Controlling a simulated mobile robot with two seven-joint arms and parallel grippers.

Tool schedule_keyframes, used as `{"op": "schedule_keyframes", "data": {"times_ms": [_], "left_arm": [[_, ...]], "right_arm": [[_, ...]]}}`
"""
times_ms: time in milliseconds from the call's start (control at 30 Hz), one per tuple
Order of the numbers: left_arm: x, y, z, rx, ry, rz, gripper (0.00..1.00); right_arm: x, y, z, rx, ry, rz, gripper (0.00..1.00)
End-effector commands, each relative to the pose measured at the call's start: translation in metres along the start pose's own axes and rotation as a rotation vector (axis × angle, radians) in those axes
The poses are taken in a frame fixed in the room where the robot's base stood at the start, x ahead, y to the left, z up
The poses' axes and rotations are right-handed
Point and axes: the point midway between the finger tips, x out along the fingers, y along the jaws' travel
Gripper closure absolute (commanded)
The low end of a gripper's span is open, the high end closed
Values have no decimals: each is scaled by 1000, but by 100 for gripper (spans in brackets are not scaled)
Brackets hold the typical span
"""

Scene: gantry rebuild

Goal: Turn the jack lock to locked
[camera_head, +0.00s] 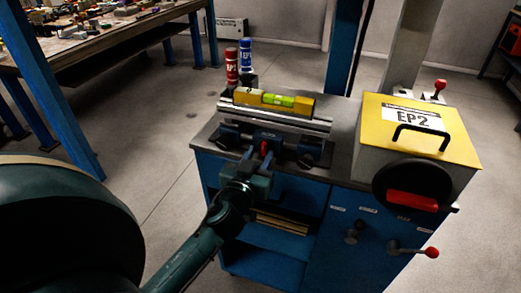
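The blue cabinet (318,243) has small white labels on its front, too small to read. A dark knob (353,232) and a lever with a red ball end (413,251) stick out of its right front. I cannot tell which of these is the jack lock, or its setting. My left gripper (265,150) is at the front edge of the cabinet top, before the metal rail (285,118), left of the knob and lever. Its fingers blend with dark parts there, so its opening is unclear; a small red part shows at it. My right gripper is not in view.
A yellow spirit level (252,96) lies on the rail. Red (231,67) and blue (246,55) cylinders stand behind it. A yellow-topped box marked EP2 (455,145) has a black wheel (388,180) with a red grip. A cluttered bench (105,42) is at back left.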

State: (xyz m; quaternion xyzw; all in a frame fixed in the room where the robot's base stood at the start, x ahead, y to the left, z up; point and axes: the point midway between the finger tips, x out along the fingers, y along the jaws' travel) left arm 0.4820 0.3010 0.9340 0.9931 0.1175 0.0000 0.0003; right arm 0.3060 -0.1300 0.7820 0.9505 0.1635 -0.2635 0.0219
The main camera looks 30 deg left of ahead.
Motion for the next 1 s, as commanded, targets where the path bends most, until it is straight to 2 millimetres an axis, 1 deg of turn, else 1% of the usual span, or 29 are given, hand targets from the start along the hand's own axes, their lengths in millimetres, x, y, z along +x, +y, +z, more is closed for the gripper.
{"op": "schedule_keyframes", "data": {"times_ms": [33,167,467,833,867,1000], "left_arm": [[6,0,-1,1,1,0,67],[12,0,0,1,-1,-1,67],[13,0,0,1,0,0,68],[13,0,0,0,-1,0,98],[13,0,0,0,-1,0,100],[13,0,0,0,-1,0,100]], "right_arm": [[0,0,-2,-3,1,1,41],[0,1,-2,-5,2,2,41],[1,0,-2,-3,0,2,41],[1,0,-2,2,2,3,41],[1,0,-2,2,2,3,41],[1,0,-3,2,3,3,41]]}}
